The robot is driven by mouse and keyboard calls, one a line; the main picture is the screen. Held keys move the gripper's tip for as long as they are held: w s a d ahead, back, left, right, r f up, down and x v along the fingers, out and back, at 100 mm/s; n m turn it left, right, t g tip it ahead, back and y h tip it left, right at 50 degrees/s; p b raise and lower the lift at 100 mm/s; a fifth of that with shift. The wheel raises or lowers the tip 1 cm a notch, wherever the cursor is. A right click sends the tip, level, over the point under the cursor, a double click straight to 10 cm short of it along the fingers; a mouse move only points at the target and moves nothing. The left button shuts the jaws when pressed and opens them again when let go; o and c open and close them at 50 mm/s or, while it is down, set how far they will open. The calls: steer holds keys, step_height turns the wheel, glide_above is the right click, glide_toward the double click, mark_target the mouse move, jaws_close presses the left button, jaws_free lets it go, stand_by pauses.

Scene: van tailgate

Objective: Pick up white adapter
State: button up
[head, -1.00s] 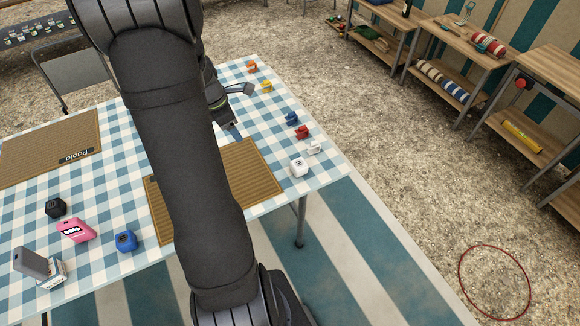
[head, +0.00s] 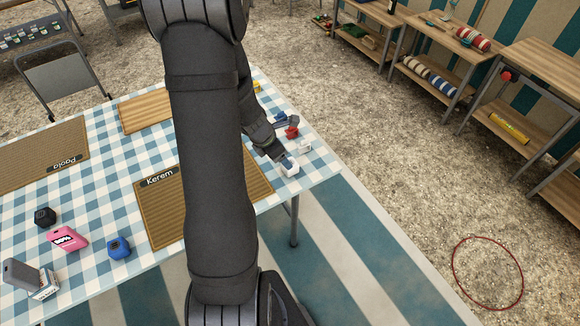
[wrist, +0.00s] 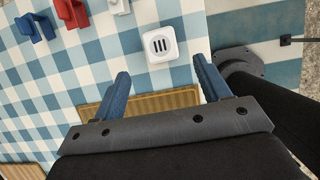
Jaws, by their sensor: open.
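A white rounded cube with three dark slots (wrist: 160,44) sits on the checkered tablecloth, just beyond my gripper (wrist: 161,72) and in line with the gap between its fingers. The blue fingers are apart with nothing between them. I cannot tell for sure which white one is the adapter.
A red piece (wrist: 72,12) and a blue piece (wrist: 33,27) lie to the left of the white ones. A brown woven mat (head: 160,215) lies left of my arm. Black, pink and blue items (head: 119,248) stand at the table's lower left. The table edge is close on the right.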

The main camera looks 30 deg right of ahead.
steer(key=shift+d+x, duration=0.15)
steer(key=shift+x, duration=1.9)
steer(key=shift+d+x, duration=0.15)
steer(key=shift+x, duration=1.85)
steer(key=shift+s+r, duration=0.1)
steer(key=c, duration=1.1)
steer(key=shift+r, duration=0.1)
